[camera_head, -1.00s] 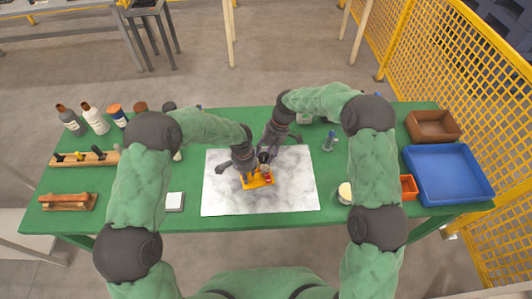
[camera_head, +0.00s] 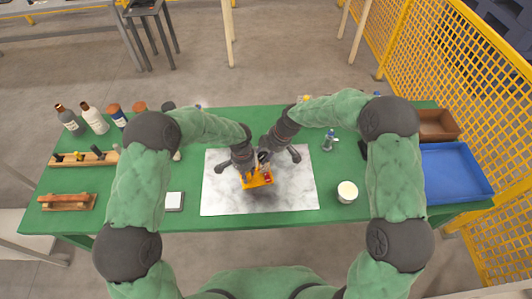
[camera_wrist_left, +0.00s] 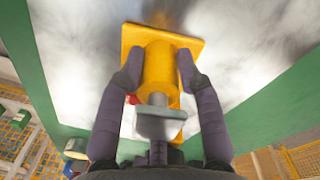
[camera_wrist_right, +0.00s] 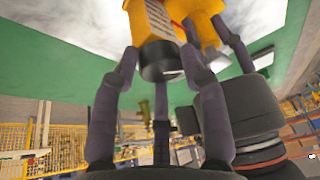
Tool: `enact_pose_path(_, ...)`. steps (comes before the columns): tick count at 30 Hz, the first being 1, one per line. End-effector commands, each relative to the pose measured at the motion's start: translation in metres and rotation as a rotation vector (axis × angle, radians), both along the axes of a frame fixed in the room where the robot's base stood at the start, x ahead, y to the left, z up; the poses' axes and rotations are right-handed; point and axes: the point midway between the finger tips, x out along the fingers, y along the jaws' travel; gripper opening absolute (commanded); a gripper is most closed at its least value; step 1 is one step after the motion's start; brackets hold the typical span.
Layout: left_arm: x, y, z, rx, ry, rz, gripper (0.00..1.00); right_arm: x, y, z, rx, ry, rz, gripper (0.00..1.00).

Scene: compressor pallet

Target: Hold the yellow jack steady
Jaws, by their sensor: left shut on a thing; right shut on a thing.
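The yellow jack (camera_head: 258,181) is over the marbled white mat (camera_head: 225,200), near its middle. A dark shadow shows just below it. My left gripper (camera_head: 243,170) is shut on the jack. In the left wrist view, its fingers (camera_wrist_left: 157,75) press both sides of the jack's yellow body (camera_wrist_left: 160,68), whose flat plate faces the mat. My right gripper (camera_head: 264,160) is close beside the left one. In the right wrist view, its fingers (camera_wrist_right: 158,62) close around a dark-ended cylinder (camera_wrist_right: 160,58) with a ribbed section, against yellow parts (camera_wrist_right: 205,25). Its exact contact is partly hidden.
Several bottles (camera_head: 92,118) and a wooden tool rack (camera_head: 85,158) stand at the left. A white tub (camera_head: 347,192) is right of the mat. A blue tray (camera_head: 455,172) and a brown bin (camera_head: 438,124) are at the far right. The mat's front is clear.

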Motion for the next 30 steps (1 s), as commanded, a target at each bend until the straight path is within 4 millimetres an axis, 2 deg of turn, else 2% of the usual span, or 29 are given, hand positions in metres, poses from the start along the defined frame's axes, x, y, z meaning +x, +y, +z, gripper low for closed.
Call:
enact_pose_path(3,0.0019,-0.0011,0.0008,-0.003,-0.005,0.000,0.00,-0.0059,0.0024,-0.0026,-0.002,0.009,-0.105,0.11)
enact_pose_path(15,0.0020,-0.0016,0.0011,-0.004,-0.006,-0.001,0.00,-0.0080,0.0037,-0.0029,-0.005,0.010,-0.389,0.11)
enact_pose_path(30,0.0023,-0.0023,0.0014,-0.005,-0.008,-0.001,0.00,-0.0087,0.0048,-0.0037,-0.004,0.009,-0.522,0.11)
